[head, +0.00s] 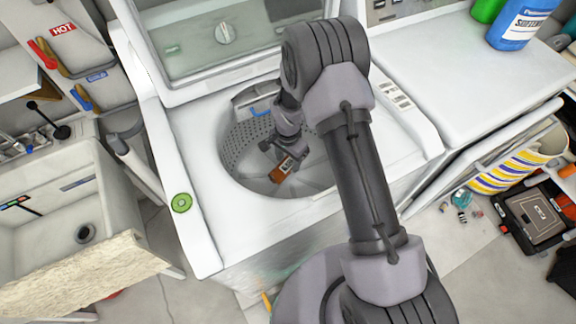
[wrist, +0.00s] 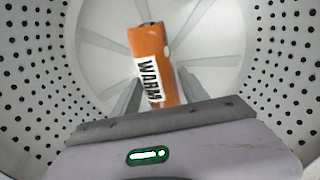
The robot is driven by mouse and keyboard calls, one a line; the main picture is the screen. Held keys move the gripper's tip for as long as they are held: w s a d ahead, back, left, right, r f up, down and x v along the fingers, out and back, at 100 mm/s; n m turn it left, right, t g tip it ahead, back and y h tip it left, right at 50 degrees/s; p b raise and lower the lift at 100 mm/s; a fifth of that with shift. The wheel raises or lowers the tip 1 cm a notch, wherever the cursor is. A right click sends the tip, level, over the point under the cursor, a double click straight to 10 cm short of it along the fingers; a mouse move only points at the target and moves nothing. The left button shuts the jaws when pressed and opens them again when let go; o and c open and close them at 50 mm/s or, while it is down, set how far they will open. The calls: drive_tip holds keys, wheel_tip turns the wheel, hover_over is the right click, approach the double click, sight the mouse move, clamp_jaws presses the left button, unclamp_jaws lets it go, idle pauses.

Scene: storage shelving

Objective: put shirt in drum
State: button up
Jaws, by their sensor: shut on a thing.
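No shirt can be made out in either view. My gripper (head: 284,164) is down inside the open drum (head: 238,150) of the white top-loading washer. It is shut on a small orange block-like thing (head: 281,173) with a white label. In the wrist view, my gripper's grey fingers (wrist: 160,92) stand on either side of the orange thing (wrist: 150,45), whose label reads "WARM". The drum's perforated wall (wrist: 268,75) surrounds it, with the ribbed drum floor behind. Whether the orange thing touches the floor I cannot tell.
The washer's lid (head: 165,48) stands open behind the drum. A green round thing (head: 181,202) lies on the washer's front left corner. A sink (head: 60,200) is at left. A white machine (head: 450,70) with a blue bottle (head: 518,25) is at right.

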sight(288, 165)
drive_tip(key=shift+w+f, duration=0.1)
drive_tip(key=shift+f, duration=0.8)
drive_tip(key=shift+f+b, duration=0.55)
drive_tip(key=shift+b, duration=0.15)
drive_tip(key=o, duration=1.5)
